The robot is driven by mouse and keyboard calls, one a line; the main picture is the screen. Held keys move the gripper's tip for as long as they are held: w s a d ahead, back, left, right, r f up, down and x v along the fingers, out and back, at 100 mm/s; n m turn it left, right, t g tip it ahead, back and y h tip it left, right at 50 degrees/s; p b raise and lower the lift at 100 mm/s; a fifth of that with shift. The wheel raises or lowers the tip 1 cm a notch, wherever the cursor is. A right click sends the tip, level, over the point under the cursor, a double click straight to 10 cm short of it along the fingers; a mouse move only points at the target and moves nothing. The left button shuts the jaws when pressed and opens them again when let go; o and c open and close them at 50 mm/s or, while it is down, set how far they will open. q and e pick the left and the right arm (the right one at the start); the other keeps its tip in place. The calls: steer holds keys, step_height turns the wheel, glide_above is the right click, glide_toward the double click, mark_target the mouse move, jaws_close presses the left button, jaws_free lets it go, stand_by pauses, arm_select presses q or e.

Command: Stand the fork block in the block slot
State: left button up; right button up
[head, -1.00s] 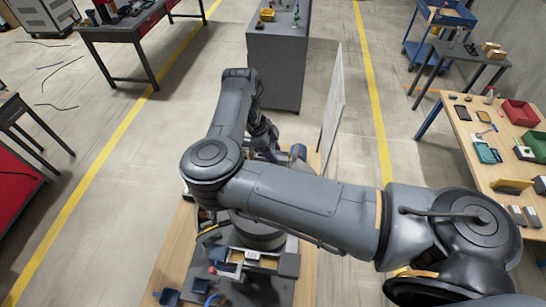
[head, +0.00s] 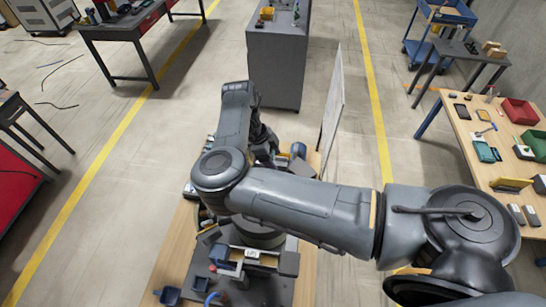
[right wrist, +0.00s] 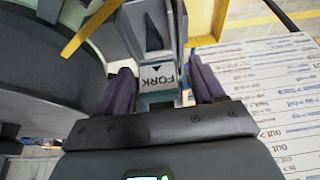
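In the right wrist view, a grey block with a white label reading FORK (right wrist: 158,77) and a small arrow sits between the two dark fingers of my right gripper (right wrist: 162,82). The lettering is upside down. One finger is on each side of the block; whether they press on it I cannot tell. I cannot make out the block slot. My left gripper is not visible.
A white lettered panel (right wrist: 265,95) stands to the right in the right wrist view, also in the head view (head: 332,105). Yellow bars (right wrist: 204,20) cross near the block. A wooden bench (head: 168,262) with a small blue bin (head: 170,296) lies below my arm.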

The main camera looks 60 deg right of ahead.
steer(key=shift+r, duration=0.1)
steer(key=shift+r, duration=0.2)
steer(key=shift+w+r, duration=0.15)
steer(key=b+v, duration=0.2)
steer(key=v, duration=0.9)
steer(key=shift+r+b, duration=0.2)
steer(key=shift+b, duration=0.1)
